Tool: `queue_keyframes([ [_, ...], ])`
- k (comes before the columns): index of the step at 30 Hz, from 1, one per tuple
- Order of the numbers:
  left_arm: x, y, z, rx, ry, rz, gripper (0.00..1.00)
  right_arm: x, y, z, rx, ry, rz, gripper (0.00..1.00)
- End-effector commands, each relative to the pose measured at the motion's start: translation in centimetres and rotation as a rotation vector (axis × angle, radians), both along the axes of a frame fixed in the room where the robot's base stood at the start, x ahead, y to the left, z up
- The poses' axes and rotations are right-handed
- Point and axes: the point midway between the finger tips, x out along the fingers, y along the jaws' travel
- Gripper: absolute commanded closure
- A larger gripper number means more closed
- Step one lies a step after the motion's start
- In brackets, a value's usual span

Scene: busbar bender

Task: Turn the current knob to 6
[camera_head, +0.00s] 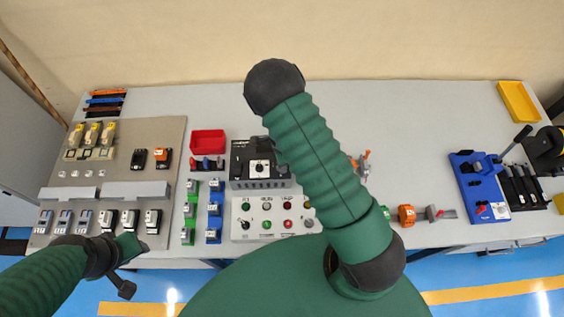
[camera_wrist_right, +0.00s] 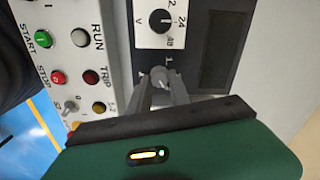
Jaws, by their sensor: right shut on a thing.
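The current knob (camera_wrist_right: 159,76) is a small grey knob on the dark power supply face, with an "A" mark beside it in the right wrist view. My right gripper (camera_wrist_right: 160,84) has its two grey fingers on either side of the knob and is shut on it. The knob's pointer and most of its scale are hidden or too small to read. In the head view the power supply (camera_head: 240,165) shows, but my arm hides the right gripper. My left gripper (camera_head: 124,268) is at the lower left, away from the power supply; its finger opening is unclear.
The voltage knob (camera_wrist_right: 161,21) is beside the current knob. A control panel (camera_head: 240,228) with buttons, lamps and switches adjoins the power supply. A red bin (camera_head: 207,141) and terminal blocks stand left; a blue tool (camera_head: 480,190) is at right.

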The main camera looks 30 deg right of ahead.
Motion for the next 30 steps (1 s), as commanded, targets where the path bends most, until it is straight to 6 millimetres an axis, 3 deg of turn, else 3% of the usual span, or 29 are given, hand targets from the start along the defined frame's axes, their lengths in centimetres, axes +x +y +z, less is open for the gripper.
queue_keyframes([
  [8, 0.0, 0.0, -0.1, 0.000, 0.000, 0.000, 0.64, -0.1, 0.4, -0.2, 0.007, 0.004, 0.001, 1.00],
  [9, 0.0, 0.0, -0.1, 0.000, 0.000, 0.000, 0.64, -0.1, 0.4, -0.2, 0.007, 0.004, 0.001, 0.75],
  [14, 0.0, 0.0, 0.0, 0.000, 0.000, 0.000, 0.64, -0.1, 0.2, -0.1, 0.005, 0.002, 0.001, 0.55],
  [24, 0.0, 0.0, 0.0, 0.000, 0.000, 0.000, 0.64, 0.0, 0.1, 0.3, 0.002, -0.002, 0.001, 0.55],
  [30, 0.0, 0.0, -0.3, 0.000, 0.000, 0.000, 0.64, 0.2, 0.1, 4.1, 0.001, -0.007, 0.004, 0.55],
])
